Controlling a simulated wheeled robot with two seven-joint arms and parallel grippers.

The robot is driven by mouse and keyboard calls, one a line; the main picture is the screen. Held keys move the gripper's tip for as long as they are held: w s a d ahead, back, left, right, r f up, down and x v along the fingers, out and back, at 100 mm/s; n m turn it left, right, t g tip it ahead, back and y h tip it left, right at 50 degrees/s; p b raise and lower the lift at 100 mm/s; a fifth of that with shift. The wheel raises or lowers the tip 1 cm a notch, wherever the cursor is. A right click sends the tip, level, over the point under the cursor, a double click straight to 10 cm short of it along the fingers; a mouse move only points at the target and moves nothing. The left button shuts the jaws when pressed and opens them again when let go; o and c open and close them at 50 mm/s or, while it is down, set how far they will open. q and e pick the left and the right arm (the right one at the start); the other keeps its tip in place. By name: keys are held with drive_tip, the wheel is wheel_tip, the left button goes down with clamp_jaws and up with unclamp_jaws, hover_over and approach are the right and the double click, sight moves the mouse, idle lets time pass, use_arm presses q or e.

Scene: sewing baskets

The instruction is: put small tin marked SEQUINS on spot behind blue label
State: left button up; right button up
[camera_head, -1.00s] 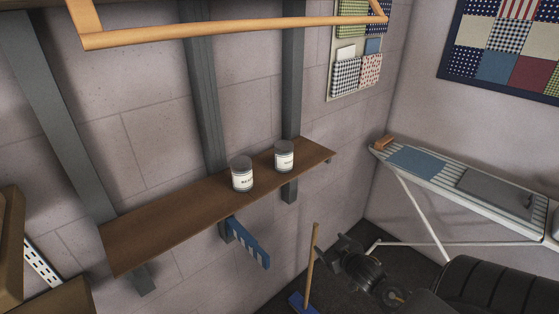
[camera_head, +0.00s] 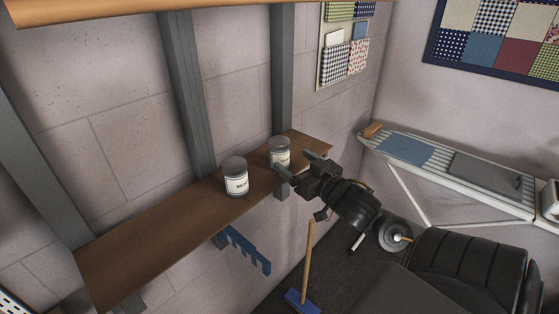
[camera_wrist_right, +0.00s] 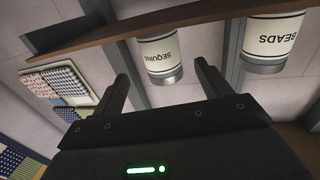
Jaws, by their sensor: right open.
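The small tin marked SEQUINS (camera_head: 279,147) stands upright on the brown wooden shelf (camera_head: 165,232), near its right end. It has a grey lid and a pale label; the wrist view shows it upside down (camera_wrist_right: 159,50), with the word readable. My right gripper (camera_head: 292,163) is open at the tin's near right side. In the wrist view the tin appears between its two fingers (camera_wrist_right: 161,72), with gaps on both sides. I cannot tell how far the fingers reach around it. No blue label is clearly visible. My left gripper is not in view.
A blue notched piece (camera_head: 247,250) hangs below the shelf. The shelf's left part is bare. An ironing board (camera_head: 455,172) stands at the right.

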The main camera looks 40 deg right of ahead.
sight(287, 156)
drive_tip(key=w, duration=0.1)
drive_tip(key=w+p, duration=0.1)
drive_tip(key=w, duration=0.1)
drive_tip(key=shift+w+d+f, duration=0.1)
drive_tip(key=shift+w+d, duration=0.1)
drive_tip(key=shift+w, duration=0.2)
drive_tip(key=w+p, duration=0.2)
drive_tip(key=w, duration=0.2)
drive_tip(key=shift+w, duration=0.6)
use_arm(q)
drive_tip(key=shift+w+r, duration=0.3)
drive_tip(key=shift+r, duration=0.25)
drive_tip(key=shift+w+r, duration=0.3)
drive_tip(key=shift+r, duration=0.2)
use_arm(e)
drive_tip(key=shift+s, duration=0.1)
drive_tip(key=shift+d, duration=0.1)
drive_tip(key=shift+c, duration=0.3)
drive_tip(key=c, duration=1.2)
